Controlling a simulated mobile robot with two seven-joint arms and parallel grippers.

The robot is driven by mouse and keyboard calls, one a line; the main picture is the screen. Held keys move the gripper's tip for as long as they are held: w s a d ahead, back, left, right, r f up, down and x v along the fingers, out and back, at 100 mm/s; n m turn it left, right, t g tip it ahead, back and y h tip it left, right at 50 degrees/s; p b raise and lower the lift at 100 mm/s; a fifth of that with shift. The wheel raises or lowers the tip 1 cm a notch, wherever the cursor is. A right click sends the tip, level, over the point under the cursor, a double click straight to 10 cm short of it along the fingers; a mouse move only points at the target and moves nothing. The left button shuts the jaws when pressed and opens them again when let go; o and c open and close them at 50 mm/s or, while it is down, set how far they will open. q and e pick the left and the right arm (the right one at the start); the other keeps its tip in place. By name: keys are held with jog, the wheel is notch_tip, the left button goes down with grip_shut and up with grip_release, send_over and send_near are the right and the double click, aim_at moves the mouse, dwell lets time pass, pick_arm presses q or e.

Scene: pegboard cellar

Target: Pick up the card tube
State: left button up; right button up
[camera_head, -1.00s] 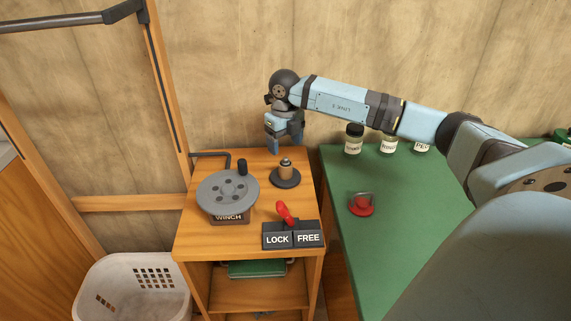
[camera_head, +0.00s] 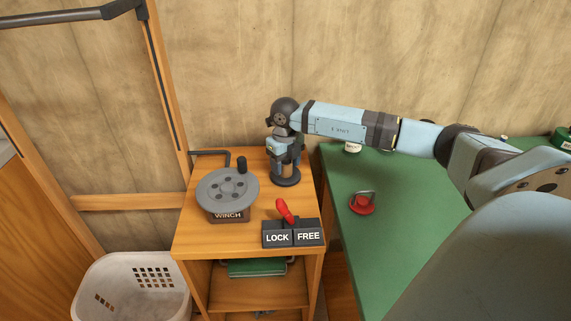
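The card tube stands upright on a dark round base (camera_head: 286,181) on the wooden cabinet top. The tube itself is now mostly hidden by my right gripper (camera_head: 285,166). That gripper points down over it, with its fingers low on either side of the tube, just above the base. I cannot tell whether the fingers touch or grip the tube. My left gripper is not in view.
A grey winch wheel (camera_head: 227,188) with an upright handle stands left of the tube. A red lever (camera_head: 285,211) on a LOCK/FREE plate (camera_head: 292,234) is in front. The green bench (camera_head: 390,240) on the right holds a red object (camera_head: 362,204) and jars.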

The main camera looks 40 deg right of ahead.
jog(key=c, duration=0.6)
jog(key=shift+r, duration=0.15)
